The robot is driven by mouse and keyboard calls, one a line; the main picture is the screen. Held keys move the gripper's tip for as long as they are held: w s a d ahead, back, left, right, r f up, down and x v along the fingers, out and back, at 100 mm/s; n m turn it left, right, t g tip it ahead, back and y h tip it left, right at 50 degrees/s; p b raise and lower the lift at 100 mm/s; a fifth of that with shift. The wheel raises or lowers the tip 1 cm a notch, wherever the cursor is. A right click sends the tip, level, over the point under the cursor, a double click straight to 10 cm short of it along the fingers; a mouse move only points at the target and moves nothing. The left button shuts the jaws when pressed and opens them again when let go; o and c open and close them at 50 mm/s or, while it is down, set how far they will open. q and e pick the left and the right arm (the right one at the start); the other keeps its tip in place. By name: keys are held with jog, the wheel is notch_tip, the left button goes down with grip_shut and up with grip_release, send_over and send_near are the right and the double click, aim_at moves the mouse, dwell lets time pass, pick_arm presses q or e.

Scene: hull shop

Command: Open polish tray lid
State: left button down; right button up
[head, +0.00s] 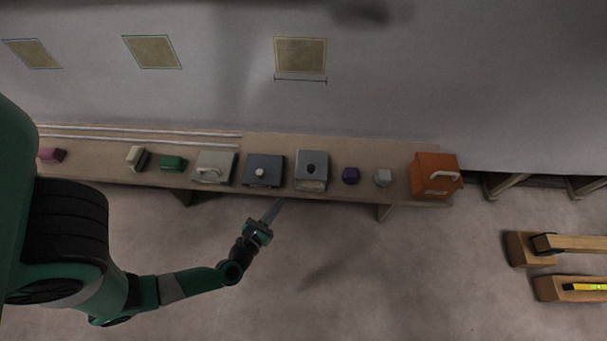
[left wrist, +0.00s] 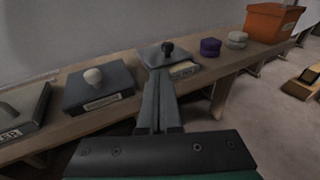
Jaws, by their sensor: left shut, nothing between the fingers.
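Three lidded boxes stand side by side on the wall bench; I cannot read which is the polish tray. One is a grey box with a black knob (head: 311,183), also in the left wrist view (left wrist: 178,56), its label partly behind my fingers. Left of it is a dark box with a white knob (head: 264,181), also in the left wrist view (left wrist: 112,92). Further left is a light grey box with an arched handle (head: 221,161). All lids look shut. My left gripper (head: 279,203) is shut and empty in front of the bench, pointing toward the black-knob box.
The wooden bench (head: 408,203) runs along the wall. Right of the boxes are a purple block (head: 351,175), a pale block (head: 383,178) and an orange box (head: 433,166) with a white handle. A green block (head: 172,163) lies left. The floor in front is clear; timber blocks (head: 523,248) stand right.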

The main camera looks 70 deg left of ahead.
pick_arm(q)
jog(key=b, duration=0.4)
send_near(309, 171)
jog(key=shift+m+h, duration=0.3)
jog(key=x, duration=0.6)
jog(key=shift+w+a, duration=0.2)
jog(key=shift+a, duration=0.15)
pick_arm(e)
jog(key=f, duration=0.3)
jog(key=shift+w+f, duration=0.2)
jog(key=shift+w, duration=0.05)
